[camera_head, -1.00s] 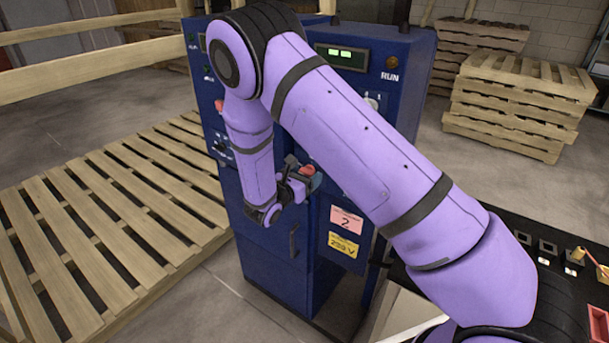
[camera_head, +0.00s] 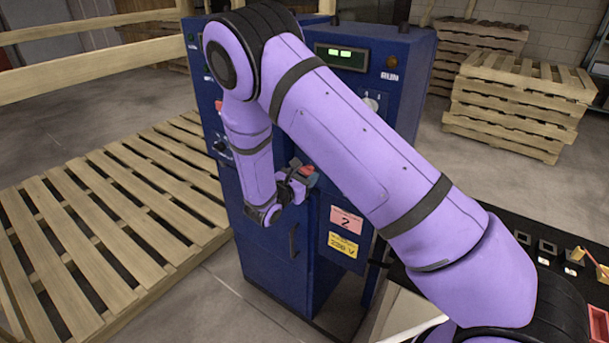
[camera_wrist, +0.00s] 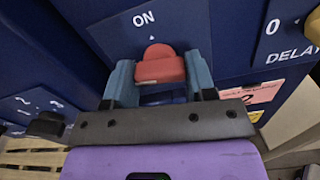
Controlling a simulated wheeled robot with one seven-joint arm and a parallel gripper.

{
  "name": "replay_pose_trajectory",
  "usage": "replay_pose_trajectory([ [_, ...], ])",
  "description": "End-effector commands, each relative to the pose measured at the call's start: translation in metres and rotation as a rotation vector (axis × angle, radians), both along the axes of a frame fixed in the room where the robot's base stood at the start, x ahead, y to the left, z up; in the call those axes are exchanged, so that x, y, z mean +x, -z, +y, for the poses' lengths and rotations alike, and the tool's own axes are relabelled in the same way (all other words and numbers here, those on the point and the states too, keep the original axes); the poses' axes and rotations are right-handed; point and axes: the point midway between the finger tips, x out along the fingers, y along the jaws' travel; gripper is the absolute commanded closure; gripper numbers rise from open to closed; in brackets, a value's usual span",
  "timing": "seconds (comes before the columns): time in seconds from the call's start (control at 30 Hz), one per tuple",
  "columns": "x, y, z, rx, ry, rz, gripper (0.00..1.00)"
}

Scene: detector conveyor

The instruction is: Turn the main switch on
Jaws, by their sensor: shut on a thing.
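The main switch is a red handle (camera_wrist: 160,66) on the blue cabinet, just under a white "ON" label (camera_wrist: 144,18) with a small mark below it. My gripper (camera_wrist: 160,80) has its two grey-blue fingers on the left and right sides of the red handle, shut on it. The handle's rounded upper end points up toward the label. In the head view the red handle (camera_head: 307,170) shows at the tip of my gripper (camera_head: 298,178). My arm hides part of the cabinet front there.
The blue cabinet (camera_head: 268,262) has a lit green display (camera_head: 340,53) and a pink "2" sign (camera_head: 346,220). A black knob (camera_wrist: 46,125) is at the wrist view's left. Pallets lie left (camera_head: 120,215) and stand stacked right (camera_head: 515,105). A dark bench is at lower right.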

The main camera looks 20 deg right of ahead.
Motion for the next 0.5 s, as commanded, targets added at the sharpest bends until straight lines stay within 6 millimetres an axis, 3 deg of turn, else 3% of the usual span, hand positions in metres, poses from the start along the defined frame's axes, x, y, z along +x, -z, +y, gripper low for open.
replay_pose_trajectory([
  [0.5,-0.0002,0.0,0.0003,0.277,0.0,-0.382,0.73],
])
